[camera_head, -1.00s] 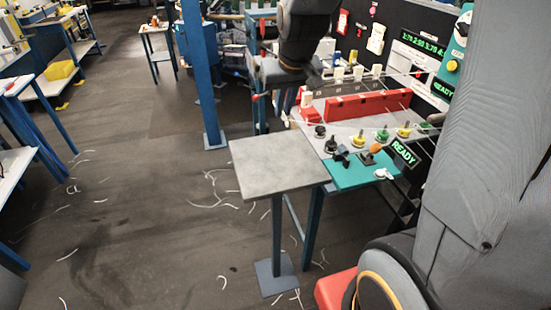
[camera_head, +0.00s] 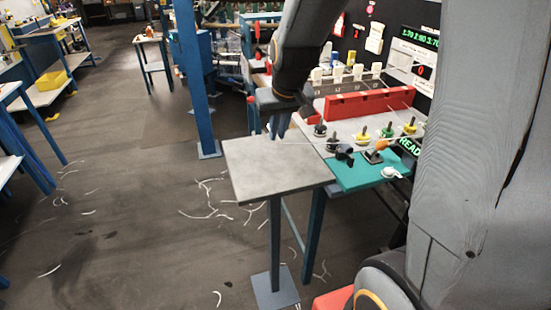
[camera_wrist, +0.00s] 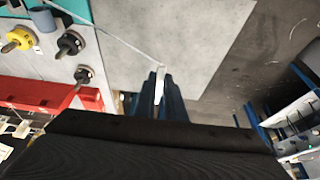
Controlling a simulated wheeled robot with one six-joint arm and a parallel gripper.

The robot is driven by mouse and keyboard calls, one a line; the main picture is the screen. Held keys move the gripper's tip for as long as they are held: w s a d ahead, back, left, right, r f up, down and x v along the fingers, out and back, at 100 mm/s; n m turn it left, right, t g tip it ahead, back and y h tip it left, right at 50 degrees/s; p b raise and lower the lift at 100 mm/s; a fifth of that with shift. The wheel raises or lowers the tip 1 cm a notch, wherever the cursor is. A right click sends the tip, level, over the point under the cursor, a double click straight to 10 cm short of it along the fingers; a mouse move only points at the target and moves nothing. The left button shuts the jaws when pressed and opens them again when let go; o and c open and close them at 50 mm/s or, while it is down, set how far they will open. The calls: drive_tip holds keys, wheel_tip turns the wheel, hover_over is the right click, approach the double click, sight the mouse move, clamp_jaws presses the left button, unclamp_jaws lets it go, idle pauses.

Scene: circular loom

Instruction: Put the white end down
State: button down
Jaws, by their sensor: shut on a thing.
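The white end (camera_wrist: 159,86) is a small pale piece between the dark blue fingers of my gripper (camera_wrist: 158,78) in the wrist view. A thin whitish thread (camera_wrist: 118,33) runs from it toward the loom's corner. In the head view my gripper (camera_head: 279,124) points down at the far edge of the grey tabletop (camera_head: 262,168); the white end is too small to make out there. The wrist view shows the bare grey tabletop (camera_wrist: 190,45) just beyond the fingertips. I cannot tell whether the white end touches it.
The loom bench with a red block (camera_head: 370,102) and several coloured knobs stands to the right. A teal panel (camera_head: 362,176) with an orange-knobbed lever (camera_head: 381,145) adjoins the grey tabletop. A blue post (camera_head: 191,80) rises behind on the left. Whitish scraps lie on the floor.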

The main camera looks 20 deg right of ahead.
sight(276, 162)
drive_tip(key=shift+f+p, duration=0.35)
drive_tip(key=shift+f, duration=3.6)
drive_tip(key=shift+f, duration=0.1)
drive_tip(key=c, duration=2.3)
unclamp_jaws()
drive_tip(key=shift+f, duration=0.1)
drive_tip(key=o, duration=0.5)
drive_tip(key=shift+c, duration=0.2)
drive_tip(key=shift+r, duration=0.25)
drive_tip(key=v, duration=1.2)
drive_tip(key=s+a+f+g, duration=0.1)
drive_tip(key=s+f+g, duration=0.2)
drive_tip(key=s+f, duration=0.5)
drive_tip(key=s, duration=0.4)
drive_tip(key=shift+a+b, duration=0.15)
drive_tip(key=shift+b, duration=0.2)
